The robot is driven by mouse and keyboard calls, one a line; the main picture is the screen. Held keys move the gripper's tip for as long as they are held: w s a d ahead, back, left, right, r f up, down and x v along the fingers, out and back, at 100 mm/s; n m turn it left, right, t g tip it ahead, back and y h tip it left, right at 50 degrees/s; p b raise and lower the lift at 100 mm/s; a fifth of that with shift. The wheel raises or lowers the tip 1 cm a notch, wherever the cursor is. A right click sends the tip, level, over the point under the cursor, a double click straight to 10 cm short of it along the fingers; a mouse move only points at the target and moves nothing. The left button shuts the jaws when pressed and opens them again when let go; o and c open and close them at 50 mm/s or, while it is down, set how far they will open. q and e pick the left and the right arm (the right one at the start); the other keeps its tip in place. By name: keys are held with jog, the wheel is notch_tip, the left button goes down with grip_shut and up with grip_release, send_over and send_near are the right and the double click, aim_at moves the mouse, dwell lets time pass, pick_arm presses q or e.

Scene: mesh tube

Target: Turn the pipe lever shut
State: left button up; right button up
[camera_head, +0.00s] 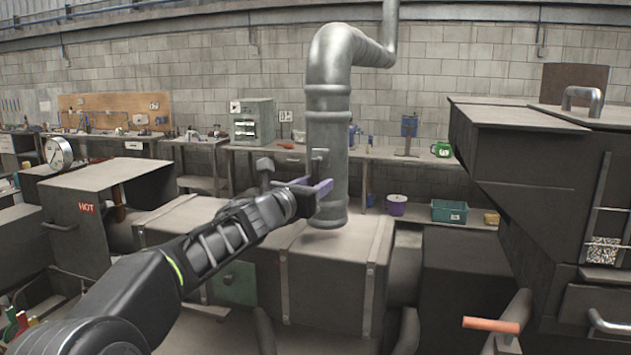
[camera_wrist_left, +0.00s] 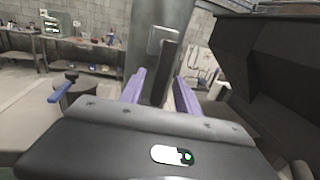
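The grey metal pipe (camera_head: 328,125) stands upright on a bench-like block and bends over at the top. A small bracket with a lever (camera_head: 319,160) is on its front. In the left wrist view the pipe (camera_wrist_left: 160,20) fills the upper middle, and the dark lever (camera_wrist_left: 167,70) hangs from a grey plate. My left gripper (camera_head: 318,188) is at the pipe's front, just below the bracket. In the left wrist view its purple fingers (camera_wrist_left: 160,88) are apart, with the lever seen between them. I cannot tell whether they touch it. My right gripper is out of view.
A large dark machine (camera_head: 530,160) stands close on the right. A dark box marked HOT (camera_head: 88,208) and a gauge (camera_head: 59,152) are on the left. A blue-handled fitting (camera_wrist_left: 62,90) shows left in the left wrist view. A workbench runs along the back wall.

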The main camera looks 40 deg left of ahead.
pick_arm(q)
jog(key=shift+w, duration=0.3)
grip_shut()
dwell(0.3)
dwell(1.0)
